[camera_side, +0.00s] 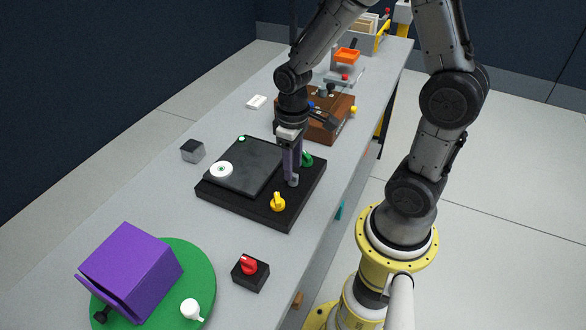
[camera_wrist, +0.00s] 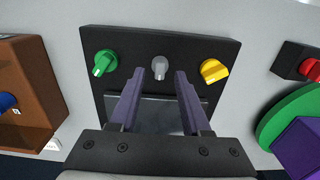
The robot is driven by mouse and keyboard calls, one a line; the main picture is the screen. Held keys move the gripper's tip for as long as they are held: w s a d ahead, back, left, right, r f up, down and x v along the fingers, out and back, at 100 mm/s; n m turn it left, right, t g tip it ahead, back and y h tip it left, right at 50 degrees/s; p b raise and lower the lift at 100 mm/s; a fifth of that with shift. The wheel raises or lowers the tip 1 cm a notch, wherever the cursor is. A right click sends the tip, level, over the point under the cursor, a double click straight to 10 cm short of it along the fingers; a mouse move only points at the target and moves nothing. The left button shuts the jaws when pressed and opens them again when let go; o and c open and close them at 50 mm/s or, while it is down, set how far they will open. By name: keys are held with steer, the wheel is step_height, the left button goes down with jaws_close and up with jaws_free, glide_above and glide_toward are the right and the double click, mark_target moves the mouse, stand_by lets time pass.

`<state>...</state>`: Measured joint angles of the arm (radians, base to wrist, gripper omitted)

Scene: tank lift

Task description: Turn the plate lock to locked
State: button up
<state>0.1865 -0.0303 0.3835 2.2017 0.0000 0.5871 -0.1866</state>
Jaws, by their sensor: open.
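A black base (camera_side: 256,211) carries a dark flat plate (camera_side: 243,165) with a white disc (camera_side: 221,170) on it. Three knobs stand in a row along the base's edge: green (camera_side: 307,159), grey (camera_side: 292,181) and yellow (camera_side: 278,202). The wrist view shows the green knob (camera_wrist: 104,62), grey knob (camera_wrist: 160,68) and yellow knob (camera_wrist: 214,71). No label tells which one is the plate lock. My gripper (camera_side: 291,172) points down at the grey knob. Its purple fingers are open, and in the wrist view the grey knob shows between their tips. I cannot tell whether they touch it.
A red knob on a black block (camera_side: 250,273) and a green turntable with a purple box (camera_side: 131,270) are nearer the camera. A brown box (camera_side: 331,115) stands behind my gripper. The table's right edge is close.

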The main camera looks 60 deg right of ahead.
steer(key=shift+f, duration=0.95)
jaws_close()
